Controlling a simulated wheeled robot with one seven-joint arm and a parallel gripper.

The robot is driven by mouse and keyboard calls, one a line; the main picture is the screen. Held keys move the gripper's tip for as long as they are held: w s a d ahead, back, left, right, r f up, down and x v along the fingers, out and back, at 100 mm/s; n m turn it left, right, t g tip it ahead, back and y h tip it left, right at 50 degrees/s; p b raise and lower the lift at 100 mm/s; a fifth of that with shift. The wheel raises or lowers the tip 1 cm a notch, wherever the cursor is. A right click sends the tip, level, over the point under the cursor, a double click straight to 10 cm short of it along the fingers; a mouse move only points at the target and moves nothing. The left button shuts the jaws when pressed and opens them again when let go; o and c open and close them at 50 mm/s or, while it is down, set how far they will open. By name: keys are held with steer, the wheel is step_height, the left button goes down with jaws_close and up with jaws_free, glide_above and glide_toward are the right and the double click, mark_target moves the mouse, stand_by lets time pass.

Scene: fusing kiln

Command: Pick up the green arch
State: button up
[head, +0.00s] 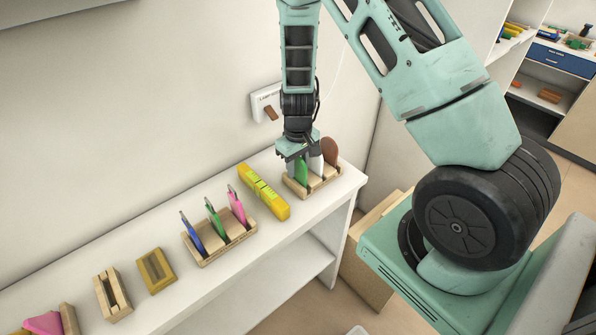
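A green piece (302,172), which looks like the green arch, stands upright in the wooden rack (313,186) at the right end of the white shelf. Its top is hidden by my gripper, so its full shape does not show. My gripper (293,158) points down right at the top of the green piece. The fingers are small and partly hidden, so I cannot tell whether they are open or shut on it. A pale piece (316,164) and a brown rounded piece (330,151) stand to its right in the same rack.
Left along the shelf (220,278) are a yellow level (264,192), a rack (222,245) with blue, green and pink tools, and small wooden holders (156,270). The wall with a socket (266,102) is close behind my gripper.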

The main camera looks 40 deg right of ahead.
jaws_close()
steer(key=shift+r, duration=0.1)
